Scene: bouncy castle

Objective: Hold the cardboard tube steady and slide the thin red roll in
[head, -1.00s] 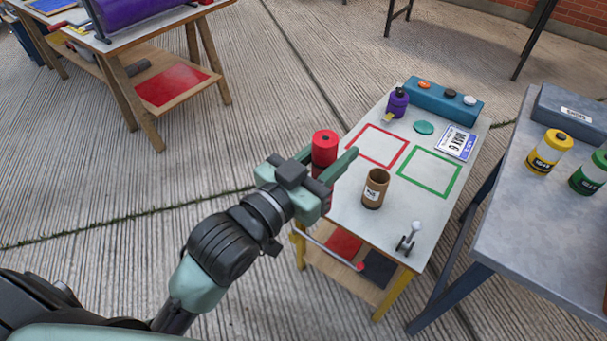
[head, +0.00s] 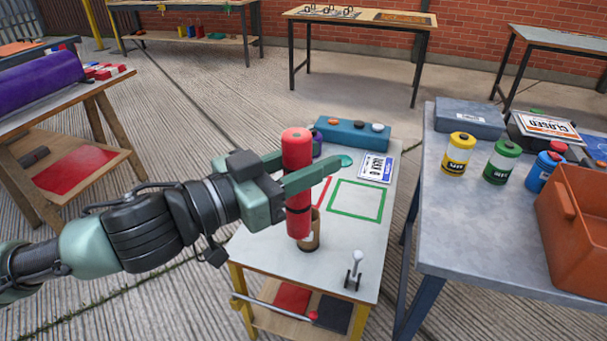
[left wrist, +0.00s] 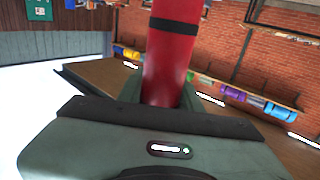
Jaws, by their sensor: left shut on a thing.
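The thin red roll (head: 298,205), with dark bands, stands upright in my left gripper (head: 302,177), which is shut on it. In the left wrist view the red roll (left wrist: 170,65) rises between the fingers. The brown cardboard tube (head: 312,238) stands upright on the small white-topped table (head: 340,230). The roll's lower end overlaps the tube's upper left side in the head view and hides part of it. I cannot tell whether the roll is in front of the tube or over its mouth. My right gripper is not in view.
A teal box (head: 352,134) with buttons, a label card (head: 376,168) and a small lever (head: 355,268) are on the same table. A grey table (head: 465,225) at the right holds several coloured canisters and an orange bin (head: 575,235). The green-outlined square (head: 357,200) is empty.

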